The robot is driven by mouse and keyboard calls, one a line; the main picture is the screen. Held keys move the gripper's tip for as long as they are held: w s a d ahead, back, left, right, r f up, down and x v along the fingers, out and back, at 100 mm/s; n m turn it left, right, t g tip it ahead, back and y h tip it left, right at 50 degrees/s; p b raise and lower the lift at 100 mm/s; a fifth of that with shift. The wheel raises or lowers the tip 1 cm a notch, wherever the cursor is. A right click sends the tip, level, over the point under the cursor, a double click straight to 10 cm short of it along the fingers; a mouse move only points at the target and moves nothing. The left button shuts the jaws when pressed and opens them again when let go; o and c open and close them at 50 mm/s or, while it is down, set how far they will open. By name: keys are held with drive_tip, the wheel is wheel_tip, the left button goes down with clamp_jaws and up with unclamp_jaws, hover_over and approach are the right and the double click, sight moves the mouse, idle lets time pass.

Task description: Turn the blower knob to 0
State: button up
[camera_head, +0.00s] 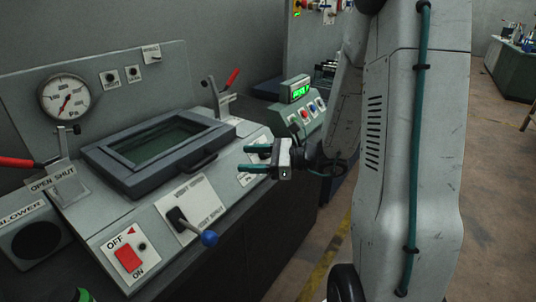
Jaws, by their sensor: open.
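Nothing touches the BLOWER panel.
The console carries a red OFF/ON switch (128,259), a lever with a blue ball (209,238), a framed window (160,146), a gauge (65,97) and red-handled clamps (230,80). A small box with a green display (297,90) stands behind. Floor is open at right.

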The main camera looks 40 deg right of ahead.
sight(270, 156)
drive_tip(key=w+d+f+m+t+h, duration=0.2)
drive_tip(key=d+f+m+t+h, duration=0.5)
drive_tip(key=d+m, duration=0.6)
drive_tip(key=w, duration=0.2)
drive_tip(key=w+f+n, duration=0.1)
drive_tip(key=w, duration=0.2)
drive_tip(key=w+n+g+h, duration=0.1)
drive_tip(key=w, duration=0.1)
drive_tip(key=shift+w+f, duration=0.25)
drive_tip(key=shift+w, duration=0.05)
drive_tip(key=c, duration=1)
